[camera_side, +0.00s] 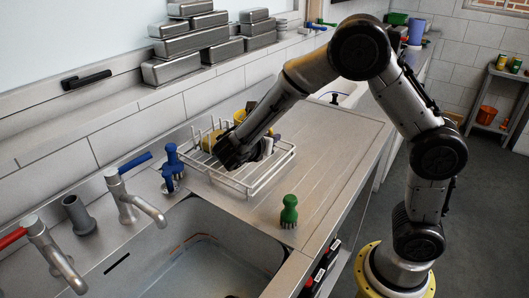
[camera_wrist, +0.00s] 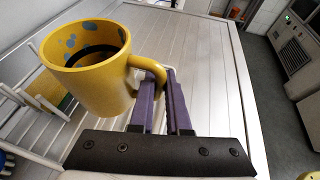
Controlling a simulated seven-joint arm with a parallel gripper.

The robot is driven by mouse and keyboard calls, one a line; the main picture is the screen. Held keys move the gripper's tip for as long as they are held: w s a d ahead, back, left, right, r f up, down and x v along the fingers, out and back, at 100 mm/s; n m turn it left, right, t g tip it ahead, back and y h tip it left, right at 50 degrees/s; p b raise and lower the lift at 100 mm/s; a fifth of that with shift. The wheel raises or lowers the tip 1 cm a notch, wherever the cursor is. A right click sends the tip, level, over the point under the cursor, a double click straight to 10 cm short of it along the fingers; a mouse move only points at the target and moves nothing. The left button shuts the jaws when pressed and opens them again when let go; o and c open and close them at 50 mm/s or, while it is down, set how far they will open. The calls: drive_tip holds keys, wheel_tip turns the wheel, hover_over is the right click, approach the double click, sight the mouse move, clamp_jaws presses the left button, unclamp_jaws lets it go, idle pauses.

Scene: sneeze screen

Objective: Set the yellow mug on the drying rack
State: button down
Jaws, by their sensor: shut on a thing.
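The yellow mug (camera_wrist: 95,85) has blue spots near its rim and a dark inside. In the wrist view it stands roughly upright, opening up and tilted a little. My gripper (camera_wrist: 170,78) is shut on its handle, with the purple fingers on either side of it and the mug body to their left. The white wire drying rack (camera_side: 245,187) stands on the steel counter, and its wires show left of and below the mug in the wrist view (camera_wrist: 28,125). In the side view my gripper is low over the rack and hides much there. Whether the mug touches the rack cannot be told.
A yellow-green item (camera_wrist: 55,102) is in the rack behind the mug. A blue brush (camera_side: 173,160) stands left of the rack, a green brush (camera_side: 289,211) in front of it. The sink (camera_side: 200,255) is in front. The ribbed counter (camera_side: 325,140) right of the rack is clear.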

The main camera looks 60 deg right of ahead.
drive_tip(key=w+f, duration=0.2)
drive_tip(key=shift+w+d+f, duration=0.1)
drive_tip(key=shift+d+f, duration=0.2)
drive_tip(key=shift+w+f, duration=0.15)
drive_tip(key=shift+f, duration=1.5)
drive_tip(key=shift+f, duration=0.15)
drive_tip(key=c, duration=0.9)
unclamp_jaws()
